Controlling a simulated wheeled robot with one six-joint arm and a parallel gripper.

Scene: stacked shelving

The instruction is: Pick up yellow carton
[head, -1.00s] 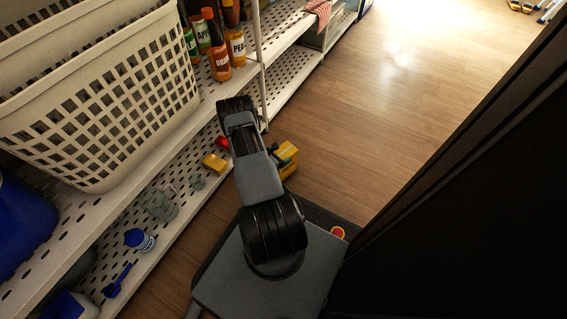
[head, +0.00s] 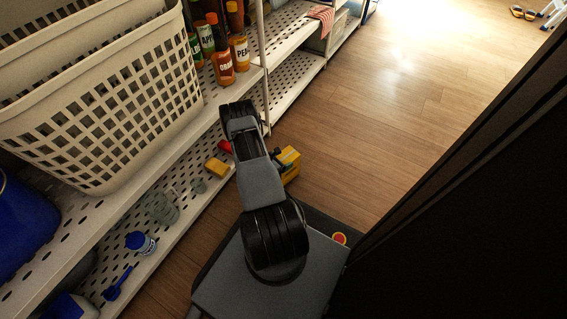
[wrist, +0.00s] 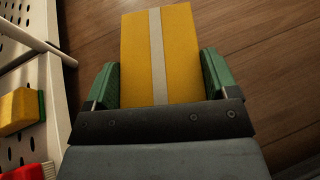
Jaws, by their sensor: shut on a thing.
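The yellow carton (wrist: 185,50) has a pale stripe down its middle and fills the top centre of the wrist view. My gripper (wrist: 160,85) is shut on it, with a green finger against each side. In the head view the carton (head: 289,159) shows partly beside my arm, over the wood floor and to the right of the shelf edge. My arm hides part of it and most of the gripper there.
A yellow block (head: 216,167) and a red item (head: 225,147) lie on the lower shelf (head: 185,205); glass jars and a blue-capped bottle (head: 140,243) stand nearby. A white basket (head: 120,100) and bottles are on the shelf above.

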